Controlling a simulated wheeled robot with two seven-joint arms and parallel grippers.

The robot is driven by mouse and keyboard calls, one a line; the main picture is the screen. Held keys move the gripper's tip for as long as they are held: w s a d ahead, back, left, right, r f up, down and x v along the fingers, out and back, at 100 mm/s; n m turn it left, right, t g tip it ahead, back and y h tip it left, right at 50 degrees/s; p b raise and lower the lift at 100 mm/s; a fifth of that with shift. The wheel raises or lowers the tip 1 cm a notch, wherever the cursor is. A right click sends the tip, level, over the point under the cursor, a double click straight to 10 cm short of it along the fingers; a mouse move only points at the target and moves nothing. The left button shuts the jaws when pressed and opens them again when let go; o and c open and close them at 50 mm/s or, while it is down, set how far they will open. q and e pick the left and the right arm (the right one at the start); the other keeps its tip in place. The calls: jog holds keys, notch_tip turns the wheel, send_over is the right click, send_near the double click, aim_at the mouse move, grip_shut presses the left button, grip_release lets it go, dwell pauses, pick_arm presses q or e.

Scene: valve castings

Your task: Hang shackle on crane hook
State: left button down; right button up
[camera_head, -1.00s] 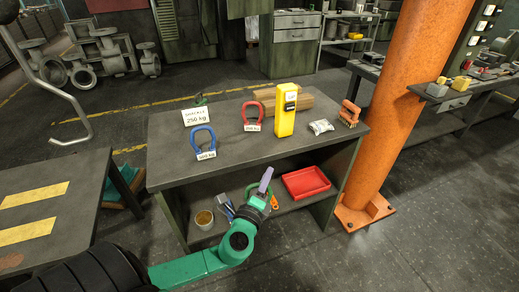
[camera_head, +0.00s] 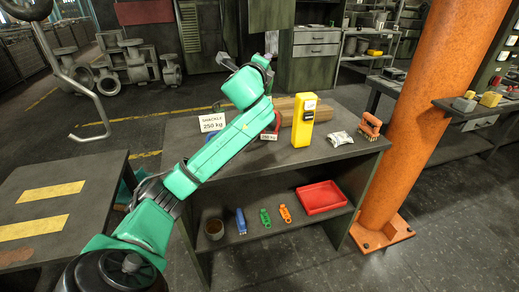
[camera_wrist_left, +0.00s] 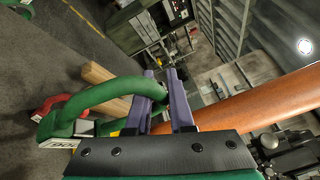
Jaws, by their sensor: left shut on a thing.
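The grey crane hook (camera_head: 93,133) hangs empty at the left, apart from the gripper. A "SHACKLE 250 kg" sign (camera_head: 212,123) stands on the bench (camera_head: 342,168). My right gripper is out of view.
A red shackle (camera_head: 277,121) is partly behind my arm; the blue one is almost wholly hidden. A yellow device (camera_head: 303,122), wooden block (camera_head: 325,112), clear bag (camera_head: 341,138) and brush (camera_head: 370,126) share the bench. An orange column (camera_head: 415,110) stands right. A yellow-striped table (camera_head: 60,235) is left.

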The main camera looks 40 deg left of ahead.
pick_arm(q)
notch_tip(320, 180, down, 19)
jog(key=b, duration=0.3)
jog(key=c, duration=1.2)
grip_release()
jog(key=shift+f, duration=0.15)
jog(key=o, duration=0.4)
